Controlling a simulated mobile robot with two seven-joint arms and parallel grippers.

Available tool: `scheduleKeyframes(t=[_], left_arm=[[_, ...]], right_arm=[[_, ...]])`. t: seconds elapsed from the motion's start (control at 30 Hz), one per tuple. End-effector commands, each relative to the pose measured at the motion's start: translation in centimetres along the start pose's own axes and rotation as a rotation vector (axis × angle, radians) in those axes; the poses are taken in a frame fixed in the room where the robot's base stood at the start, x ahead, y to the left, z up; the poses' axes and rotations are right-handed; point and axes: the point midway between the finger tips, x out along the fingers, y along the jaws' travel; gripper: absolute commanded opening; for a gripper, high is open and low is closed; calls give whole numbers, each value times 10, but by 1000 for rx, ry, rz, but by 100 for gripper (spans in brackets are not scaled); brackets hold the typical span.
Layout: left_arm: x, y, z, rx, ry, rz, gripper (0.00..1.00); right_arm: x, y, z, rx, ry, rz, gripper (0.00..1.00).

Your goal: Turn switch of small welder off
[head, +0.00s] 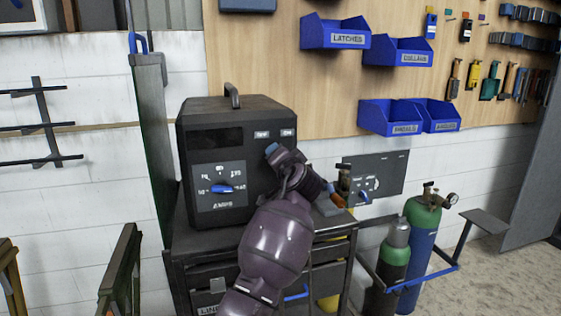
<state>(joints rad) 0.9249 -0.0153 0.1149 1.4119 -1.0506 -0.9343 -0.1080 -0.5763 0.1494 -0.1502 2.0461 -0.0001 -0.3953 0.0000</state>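A large dark welder (233,125) stands on a metal cart, with a handle on top. Its front panel has a dial with a blue knob (222,189). A lower grey panel (385,168) with a dial and a blue lever (363,197) shows to the right, partly behind my arm. I cannot tell from the labels which is the small welder. My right gripper is out of view.
Green-topped gas cylinders (422,225) stand right of the cart (205,262), with a blue rail (430,278) around them. Blue bins (335,33) and hand tools hang on the wooden board above. A tall dark panel (155,140) stands close left of the welder.

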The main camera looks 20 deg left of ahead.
Motion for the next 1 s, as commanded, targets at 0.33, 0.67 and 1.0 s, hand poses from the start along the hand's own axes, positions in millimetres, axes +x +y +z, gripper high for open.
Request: scheduleKeyframes(t=[0.33, 0.67, 1.0], left_arm=[[0, 2, 2, -45, -3, 3, 27], [0, 2, 2, -45, -3, 3, 57], [0, 0, 1, -44, -1, 1, 77]], right_arm=[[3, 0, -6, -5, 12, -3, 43], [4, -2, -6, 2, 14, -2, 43], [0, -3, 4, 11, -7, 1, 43]])
